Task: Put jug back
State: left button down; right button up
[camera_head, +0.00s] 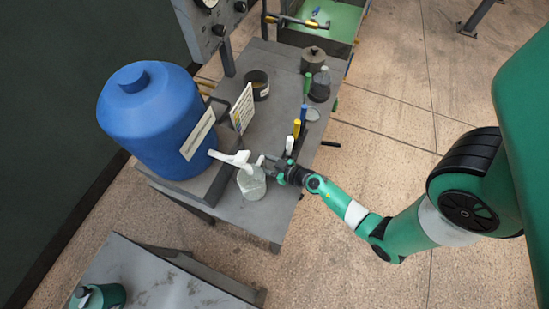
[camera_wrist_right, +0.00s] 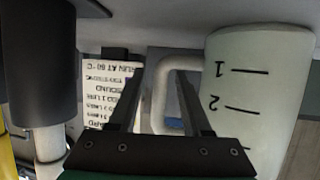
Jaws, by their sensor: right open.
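The jug (camera_head: 251,184) is a pale translucent measuring jug. It stands upright on the grey bench under the white tap (camera_head: 232,158) of the blue barrel (camera_head: 150,115). My right gripper (camera_head: 272,168) is at the jug's right side, by its handle. In the right wrist view the jug (camera_wrist_right: 252,95), with black level marks, fills the right side. Its looped handle (camera_wrist_right: 161,92) shows between the two fingers of my right gripper (camera_wrist_right: 158,85), which are open and apart around it. I cannot tell whether a finger touches the handle. My left gripper is not in view.
The grey bench (camera_head: 283,72) holds a dark tin (camera_head: 258,84), a dark flask (camera_head: 320,86), a lidded brown pot (camera_head: 313,60) and upright coloured-handled tools (camera_head: 297,128) close to my right gripper. A labelled card (camera_head: 242,108) stands behind. A second grey table (camera_head: 150,280) is at lower left.

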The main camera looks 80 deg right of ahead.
jog(key=p+v, duration=0.1)
jog(key=v, duration=0.8)
jog(key=shift+s+a+r, duration=0.15)
jog(key=shift+s, duration=0.15)
jog(key=shift+r, duration=0.1)
